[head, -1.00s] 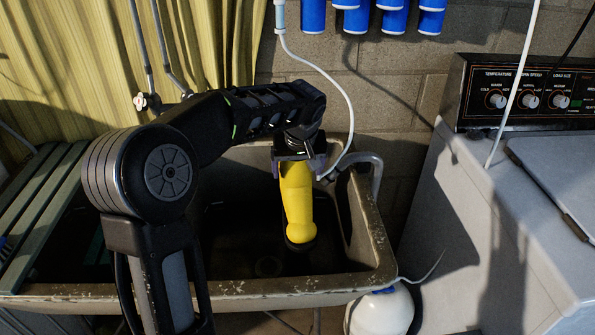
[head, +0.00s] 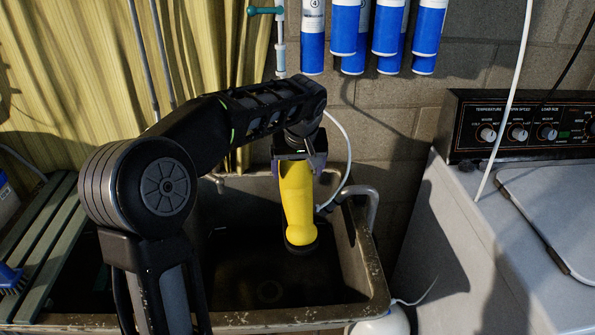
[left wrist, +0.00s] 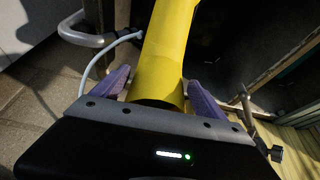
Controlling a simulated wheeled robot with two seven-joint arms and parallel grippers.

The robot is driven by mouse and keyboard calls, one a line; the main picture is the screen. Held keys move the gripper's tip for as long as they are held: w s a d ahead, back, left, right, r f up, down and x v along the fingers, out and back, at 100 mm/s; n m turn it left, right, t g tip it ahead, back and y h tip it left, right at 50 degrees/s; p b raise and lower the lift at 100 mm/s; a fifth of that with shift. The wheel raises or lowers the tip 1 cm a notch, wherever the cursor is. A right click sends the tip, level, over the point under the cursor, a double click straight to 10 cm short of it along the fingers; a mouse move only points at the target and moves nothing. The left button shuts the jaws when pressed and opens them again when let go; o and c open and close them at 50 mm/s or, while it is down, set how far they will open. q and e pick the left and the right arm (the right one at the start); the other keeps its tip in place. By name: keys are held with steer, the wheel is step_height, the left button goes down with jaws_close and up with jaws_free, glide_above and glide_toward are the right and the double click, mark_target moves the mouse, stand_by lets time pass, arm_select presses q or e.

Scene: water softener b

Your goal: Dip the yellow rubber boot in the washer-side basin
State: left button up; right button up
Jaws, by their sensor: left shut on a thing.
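The yellow rubber boot (head: 297,200) hangs in the head view with its dark sole end down. It is over the right-hand, washer-side basin (head: 345,262) of the sink, within the outline of its opening. How deep it hangs is hard to tell. My left gripper (head: 298,160) is shut on the boot's upper end. In the left wrist view the boot (left wrist: 165,55) runs up between the two purple fingers of my left gripper (left wrist: 160,92). My right gripper is not in view.
A washing machine (head: 505,235) stands right of the sink. Blue filter cartridges (head: 372,35) hang on the wall behind. A grey pipe (head: 362,195) and white hose rise at the basin's right rim. Green slats (head: 45,240) and a blue brush (head: 10,278) are at the left.

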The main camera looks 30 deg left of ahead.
arm_select(q)
steer(key=shift+r+p, duration=1.4)
steer(key=shift+r, duration=0.95)
